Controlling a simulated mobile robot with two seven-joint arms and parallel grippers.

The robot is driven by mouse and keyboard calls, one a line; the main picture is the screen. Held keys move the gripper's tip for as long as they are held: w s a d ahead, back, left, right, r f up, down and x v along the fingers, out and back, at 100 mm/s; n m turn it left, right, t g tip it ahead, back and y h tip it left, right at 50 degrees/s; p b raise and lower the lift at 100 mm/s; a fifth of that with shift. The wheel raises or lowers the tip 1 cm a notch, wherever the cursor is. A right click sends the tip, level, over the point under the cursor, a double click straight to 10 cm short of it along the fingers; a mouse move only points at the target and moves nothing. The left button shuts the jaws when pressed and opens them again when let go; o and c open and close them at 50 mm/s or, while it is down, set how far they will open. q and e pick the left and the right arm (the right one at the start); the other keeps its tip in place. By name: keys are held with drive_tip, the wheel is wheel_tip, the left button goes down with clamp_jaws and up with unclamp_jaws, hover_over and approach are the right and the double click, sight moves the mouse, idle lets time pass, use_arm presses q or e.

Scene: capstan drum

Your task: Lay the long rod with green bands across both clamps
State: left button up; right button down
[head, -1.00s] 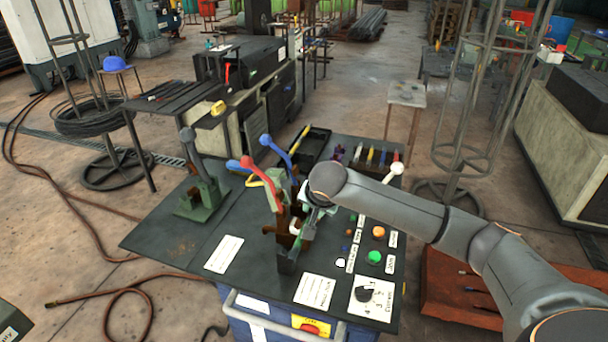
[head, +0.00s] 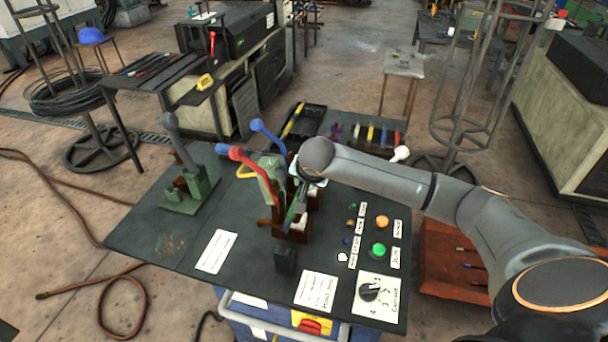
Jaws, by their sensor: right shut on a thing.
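Two brown clamps stand close together at the middle of the dark tabletop. The front clamp (head: 267,226) and the rear one are partly covered by my right gripper. A red handle (head: 250,164) and a blue handle (head: 268,134) stick up and to the left above them. My right gripper (head: 298,208) points down at the clamps, shut on a thin piece with a green strip. This appears to be the long rod with green bands (head: 290,217), but most of it is hidden; contact with the clamps is unclear. My left gripper is out of view.
A green lever stand (head: 188,190) is on the left of the tabletop. Several coloured tools (head: 370,134) stand at the back. Buttons (head: 379,250) and a dial plate (head: 377,292) are at the right.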

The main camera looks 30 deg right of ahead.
drive_tip(key=shift+w+f+b, duration=0.1)
drive_tip(key=shift+f+b, duration=0.3)
drive_tip(key=shift+f, duration=2.4)
drive_tip(key=c, duration=0.6)
unclamp_jaws()
drive_tip(key=shift+f, duration=0.15)
drive_tip(key=v, duration=1.2)
drive_tip(key=shift+r, duration=0.35)
